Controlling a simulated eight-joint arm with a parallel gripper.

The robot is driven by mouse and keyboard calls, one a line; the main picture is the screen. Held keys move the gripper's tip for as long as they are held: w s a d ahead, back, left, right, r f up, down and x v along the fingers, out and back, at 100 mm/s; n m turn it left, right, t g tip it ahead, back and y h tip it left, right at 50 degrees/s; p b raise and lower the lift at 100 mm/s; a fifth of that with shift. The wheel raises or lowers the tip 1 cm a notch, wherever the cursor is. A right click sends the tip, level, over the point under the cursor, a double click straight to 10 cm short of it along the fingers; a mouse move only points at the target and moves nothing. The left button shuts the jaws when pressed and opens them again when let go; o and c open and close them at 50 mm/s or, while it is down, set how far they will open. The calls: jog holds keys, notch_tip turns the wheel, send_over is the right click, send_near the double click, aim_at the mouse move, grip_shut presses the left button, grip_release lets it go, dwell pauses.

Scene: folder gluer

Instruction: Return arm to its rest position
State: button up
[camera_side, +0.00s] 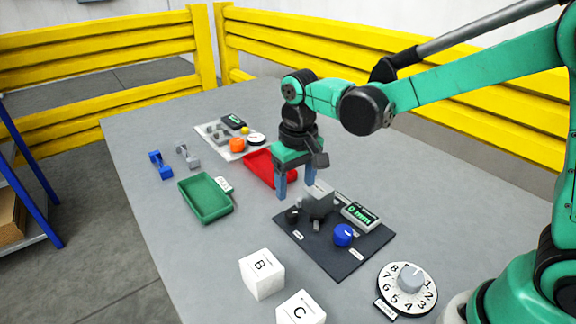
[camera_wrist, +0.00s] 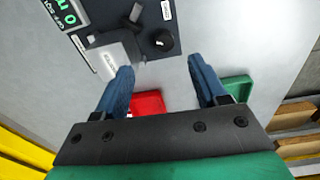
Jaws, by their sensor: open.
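My gripper (camera_side: 295,182) has two blue fingers pointing down and hangs over the table, between the red tray and the dark panel. In the wrist view my gripper (camera_wrist: 162,72) is open, with nothing between its fingers. My green arm reaches in from the right in the side view. The gripper is close to the grey block (camera_side: 319,200) on the dark panel; whether they touch I cannot tell.
The dark panel (camera_side: 312,254) carries a blue knob (camera_side: 343,235), a black knob (camera_side: 292,215) and a display (camera_side: 361,216). White cubes (camera_side: 262,274), a numbered dial (camera_side: 406,287), a green tray (camera_side: 206,199), a red tray (camera_side: 258,166) and dumbbell shapes (camera_side: 161,165) stand around. Yellow fences (camera_side: 100,75) border the grey table.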

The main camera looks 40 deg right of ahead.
jog(key=s+d+r+t, duration=0.5)
jog(key=s+t, duration=0.1)
jog(key=s, duration=0.2)
jog(key=shift+s+d+n+t, duration=0.15)
jog(key=shift+s+n+t, duration=0.15)
jog(key=shift+s, duration=0.05)
dwell(1.7)
